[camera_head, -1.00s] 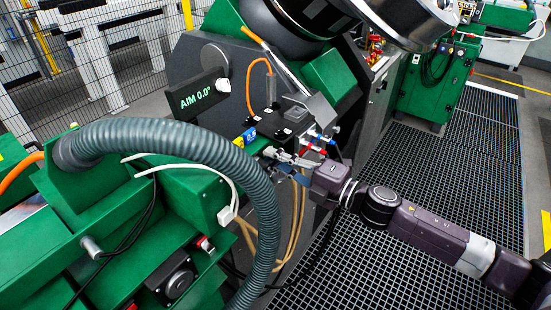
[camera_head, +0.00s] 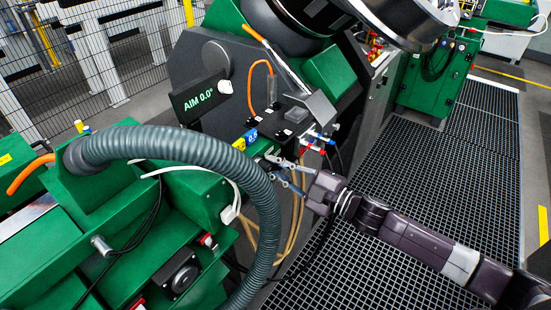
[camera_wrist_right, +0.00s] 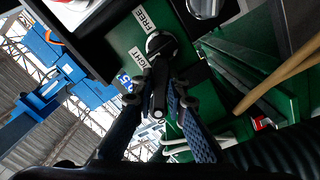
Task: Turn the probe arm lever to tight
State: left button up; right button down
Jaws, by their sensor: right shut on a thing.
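The probe arm lever (camera_wrist_right: 158,98) is a dark handle on a round pivot on a green panel in the right wrist view. The white FREE label (camera_wrist_right: 144,20) is above the pivot and the white TIGHT label (camera_wrist_right: 136,57) is to its left. The lever points down in the picture, away from the FREE label. My right gripper (camera_wrist_right: 160,86) is shut on the lever, with one finger on each side. In the head view my right gripper (camera_head: 276,169) is beside the green housing, and the lever is too small to make out there. My left gripper is not in view.
A grey corrugated hose (camera_head: 190,142) arches close to the left of my right gripper. The AIM display (camera_head: 203,94) and a blue-and-yellow tag (camera_head: 245,140) are on the machine above it. Tan cables (camera_head: 296,210) hang below. The dark floor grating (camera_head: 430,170) on the right is clear.

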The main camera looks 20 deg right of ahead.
jog(key=m+p, duration=0.1)
jog(key=m, duration=0.2)
jog(key=a+f+m+p, duration=0.1)
jog(key=m, duration=0.1)
jog(key=shift+s+m+p, duration=0.3)
jog(key=shift+s+p, duration=0.05)
jog(key=shift+s, duration=0.05)
jog(key=m, duration=0.1)
jog(key=m+p, duration=0.1)
jog(key=m, duration=0.1)
jog(key=s+a+m+p, duration=0.1)
jog(key=shift+f+m, duration=0.25)
jog(key=shift+m, duration=0.15)
jog(key=shift+a, duration=0.15)
jog(key=c, duration=1.9)
grip_release()
jog(key=v, duration=1.2)
